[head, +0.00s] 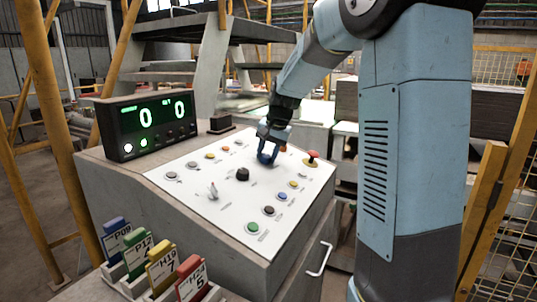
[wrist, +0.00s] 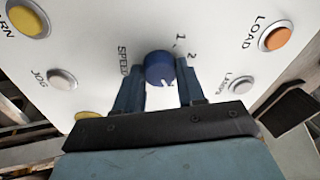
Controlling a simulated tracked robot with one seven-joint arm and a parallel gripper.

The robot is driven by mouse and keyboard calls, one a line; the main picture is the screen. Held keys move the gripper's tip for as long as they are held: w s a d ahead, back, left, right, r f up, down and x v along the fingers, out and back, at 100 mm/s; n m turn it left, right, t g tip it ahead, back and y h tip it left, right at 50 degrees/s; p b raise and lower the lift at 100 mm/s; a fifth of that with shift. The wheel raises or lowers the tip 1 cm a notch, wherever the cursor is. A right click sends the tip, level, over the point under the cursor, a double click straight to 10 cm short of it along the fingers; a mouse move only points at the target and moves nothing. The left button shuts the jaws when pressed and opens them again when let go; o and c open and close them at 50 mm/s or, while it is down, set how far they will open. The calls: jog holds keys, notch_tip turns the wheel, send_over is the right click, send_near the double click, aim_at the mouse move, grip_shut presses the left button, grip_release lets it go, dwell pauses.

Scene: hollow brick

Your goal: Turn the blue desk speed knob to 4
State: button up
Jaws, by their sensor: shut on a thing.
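The blue speed knob (wrist: 159,68) sits on the white sloped panel of the desk, beside the word SPEED. My gripper (wrist: 161,75) is shut on it, one finger on each side, as the wrist view shows. A white mark on the knob points toward the palm of my gripper, at the lower right of the knob. Scale numbers 1 and 2 show above and right of the knob; other numbers are hidden. In the head view my gripper (head: 267,153) is down at the panel's upper middle and mostly covers the knob.
A display box (head: 148,126) reading 0 and 0 stands at the panel's left. A black knob (head: 242,174), a toggle lever (head: 213,190), a red mushroom button (head: 312,157) and several push buttons surround my gripper. Coloured tags (head: 162,265) stand in front. An orange LOAD button (wrist: 277,36) is near.

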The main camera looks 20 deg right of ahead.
dwell(0.3)
jog(key=o, duration=1)
jog(key=shift+o, duration=0.2)
jog(key=v, duration=1.3)
jog(key=shift+r, duration=0.3)
jog(key=shift+s+d, duration=0.1)
jog(key=shift+d, duration=0.05)
